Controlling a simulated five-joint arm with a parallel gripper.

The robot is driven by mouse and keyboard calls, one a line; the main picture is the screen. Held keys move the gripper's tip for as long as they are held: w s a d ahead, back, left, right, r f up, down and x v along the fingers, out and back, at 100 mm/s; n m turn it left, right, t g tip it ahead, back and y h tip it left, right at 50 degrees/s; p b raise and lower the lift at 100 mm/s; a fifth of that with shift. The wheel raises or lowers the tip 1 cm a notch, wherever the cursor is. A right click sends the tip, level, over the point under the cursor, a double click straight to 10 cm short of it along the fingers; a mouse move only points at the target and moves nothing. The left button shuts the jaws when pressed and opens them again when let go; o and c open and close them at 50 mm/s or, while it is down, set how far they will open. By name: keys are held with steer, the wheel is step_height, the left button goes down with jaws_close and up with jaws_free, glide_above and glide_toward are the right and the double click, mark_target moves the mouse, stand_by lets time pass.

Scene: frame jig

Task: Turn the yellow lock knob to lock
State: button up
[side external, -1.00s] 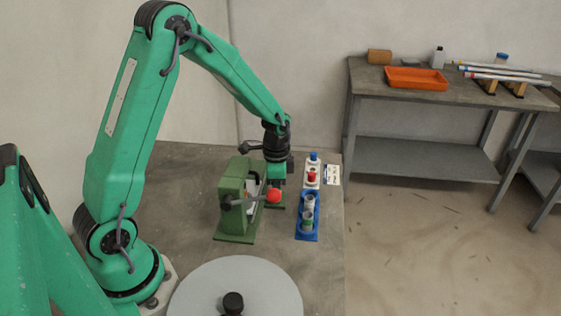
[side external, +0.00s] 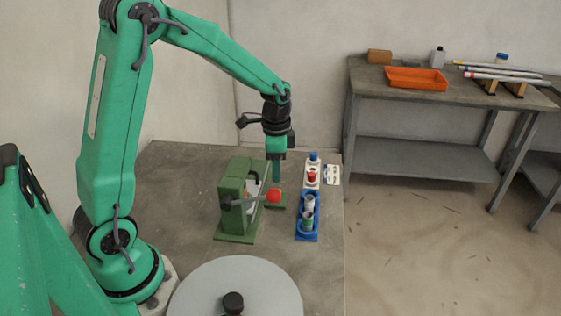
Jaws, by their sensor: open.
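A green frame jig (side external: 235,203) stands on the grey table, with a lever arm ending in a red ball (side external: 273,196) on its right side. I cannot make out a yellow lock knob; the inner face of the jig is partly hidden and small in this view. My gripper (side external: 276,176) points straight down just behind and above the red ball, close to the right side of the jig. It is open, and I see nothing held in it. Whether it touches any part of the jig is unclear.
A blue holder (side external: 307,228) with white and green cylinders stands right of the jig. Behind it is a white strip with a red and a blue-capped piece (side external: 313,157). A grey round disc (side external: 236,292) lies in front. An orange tray (side external: 416,78) sits on the far bench.

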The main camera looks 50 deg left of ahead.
steer(key=shift+r, duration=0.1)
stand_by(0.4)
steer(key=m, duration=1.2)
steer(key=shift+f, duration=3.9)
jaws_close()
